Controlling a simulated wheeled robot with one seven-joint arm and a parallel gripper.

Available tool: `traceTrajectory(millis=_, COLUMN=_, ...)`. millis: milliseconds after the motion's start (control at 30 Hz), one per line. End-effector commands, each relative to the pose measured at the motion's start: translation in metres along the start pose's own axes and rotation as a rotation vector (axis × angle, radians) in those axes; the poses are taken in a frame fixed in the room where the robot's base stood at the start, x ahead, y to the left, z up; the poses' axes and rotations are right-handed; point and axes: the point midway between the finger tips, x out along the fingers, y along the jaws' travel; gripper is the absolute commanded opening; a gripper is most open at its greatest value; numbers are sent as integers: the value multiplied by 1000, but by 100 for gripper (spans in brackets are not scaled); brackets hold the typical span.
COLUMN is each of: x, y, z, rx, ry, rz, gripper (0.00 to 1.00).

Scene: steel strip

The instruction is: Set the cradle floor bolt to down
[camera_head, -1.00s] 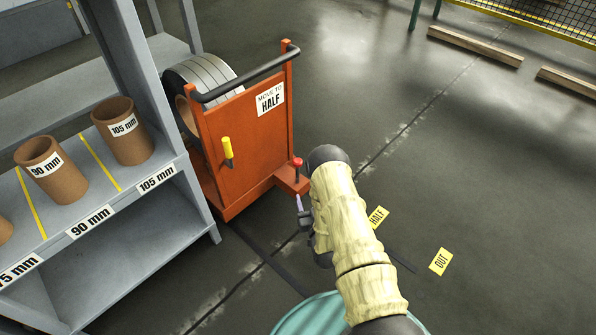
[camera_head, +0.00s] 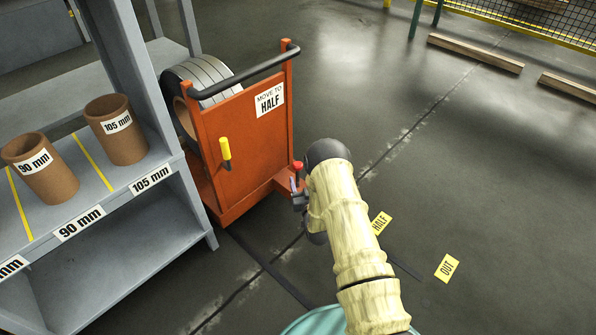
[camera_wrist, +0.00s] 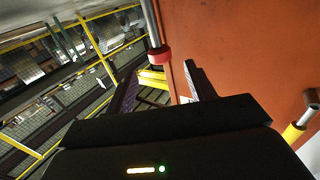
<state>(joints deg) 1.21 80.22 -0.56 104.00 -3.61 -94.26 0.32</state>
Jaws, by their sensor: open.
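The cradle is an orange wheeled frame (camera_head: 245,145) holding a grey coil (camera_head: 195,78). Its floor bolt has a red knob (camera_head: 298,165) at the low right corner of the frame. In the wrist view the red knob (camera_wrist: 159,55) sits on a steel rod beside the orange panel. My gripper (camera_head: 299,193) is just below the knob in the head view. In the wrist view the open fingers (camera_wrist: 160,80) lie either side of the knob's line, with the knob a little beyond their tips. I cannot tell whether the bolt is up or down.
A yellow-handled lever (camera_head: 225,150) is on the cradle panel. A grey shelf (camera_head: 150,215) with brown cores stands close on the left. Floor labels HALF (camera_head: 381,222) and OUT (camera_head: 447,267) lie to the right.

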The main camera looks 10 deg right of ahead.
Motion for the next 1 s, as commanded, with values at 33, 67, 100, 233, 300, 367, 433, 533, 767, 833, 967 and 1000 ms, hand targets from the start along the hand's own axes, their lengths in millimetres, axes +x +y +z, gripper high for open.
traceTrajectory(millis=33, x=10, y=0, z=4, rx=0, ry=5, rz=0, gripper=55)
traceTrajectory(millis=67, x=15, y=0, z=4, rx=0, ry=6, rz=0, gripper=55)
traceTrajectory(millis=100, x=22, y=0, z=4, rx=0, ry=4, rz=0, gripper=55)
traceTrajectory(millis=233, x=45, y=0, z=4, rx=-1, ry=5, rz=0, gripper=55)
traceTrajectory(millis=300, x=56, y=0, z=4, rx=-1, ry=4, rz=0, gripper=55)
traceTrajectory(millis=367, x=65, y=0, z=3, rx=-1, ry=4, rz=0, gripper=55)
traceTrajectory(millis=433, x=73, y=0, z=2, rx=-1, ry=3, rz=1, gripper=55)
traceTrajectory(millis=533, x=79, y=0, z=1, rx=-1, ry=1, rz=1, gripper=55)
traceTrajectory(millis=767, x=81, y=0, z=0, rx=-1, ry=-1, rz=1, gripper=55)
traceTrajectory(millis=833, x=80, y=0, z=0, rx=-1, ry=-1, rz=1, gripper=53)
traceTrajectory(millis=967, x=80, y=0, z=0, rx=-1, ry=-1, rz=1, gripper=27)
traceTrajectory(millis=1000, x=80, y=0, z=0, rx=-1, ry=-1, rz=1, gripper=19)
